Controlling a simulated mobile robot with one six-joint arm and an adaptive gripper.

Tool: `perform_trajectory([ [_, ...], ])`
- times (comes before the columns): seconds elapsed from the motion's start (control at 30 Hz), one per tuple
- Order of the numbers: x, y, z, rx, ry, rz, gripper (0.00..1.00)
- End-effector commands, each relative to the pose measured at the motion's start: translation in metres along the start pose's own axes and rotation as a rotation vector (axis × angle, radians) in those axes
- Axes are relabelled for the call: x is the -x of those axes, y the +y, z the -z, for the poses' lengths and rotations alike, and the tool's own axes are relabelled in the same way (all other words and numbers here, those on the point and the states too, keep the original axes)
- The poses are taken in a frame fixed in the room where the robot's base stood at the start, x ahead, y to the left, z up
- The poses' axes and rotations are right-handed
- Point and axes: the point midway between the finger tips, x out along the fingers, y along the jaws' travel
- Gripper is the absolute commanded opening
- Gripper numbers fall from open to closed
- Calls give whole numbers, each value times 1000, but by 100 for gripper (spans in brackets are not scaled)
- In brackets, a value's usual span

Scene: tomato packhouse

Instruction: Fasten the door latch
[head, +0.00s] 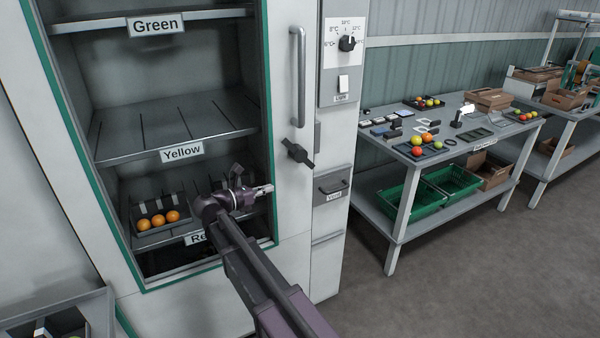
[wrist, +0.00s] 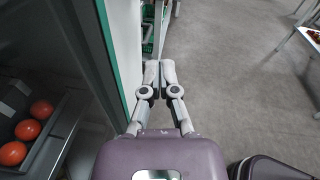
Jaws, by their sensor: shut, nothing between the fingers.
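The dark door latch (head: 298,153) is on the white front of the cabinet, below the vertical grey handle (head: 297,76). It looks turned aslant, its lower end to the right. I cannot tell whether it is engaged. My gripper (head: 268,188) is left of the latch and lower, in front of the cabinet's lower right opening, pointing right. In the wrist view, my gripper (wrist: 159,66) has its fingers together and empty, beside the cabinet's green edge (wrist: 123,58). The latch cannot be made out in the wrist view.
Shelves labelled Green (head: 155,25), Yellow (head: 182,152) and a partly hidden Red are inside the cabinet. Orange fruits (head: 158,220) sit in a tray on the lowest. A control panel (head: 342,60) is right of the handle. A workbench (head: 455,135) stands farther right, with clear floor before it.

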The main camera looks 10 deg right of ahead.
Motion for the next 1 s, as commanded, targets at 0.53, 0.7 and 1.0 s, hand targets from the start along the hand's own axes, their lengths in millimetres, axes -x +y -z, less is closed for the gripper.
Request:
perform_trajectory([
  [0.53,-34,0,1,-2,2,1,0],
  [0.7,-59,0,1,-2,2,1,0],
  [1.0,-103,1,-2,-2,2,0,0],
])
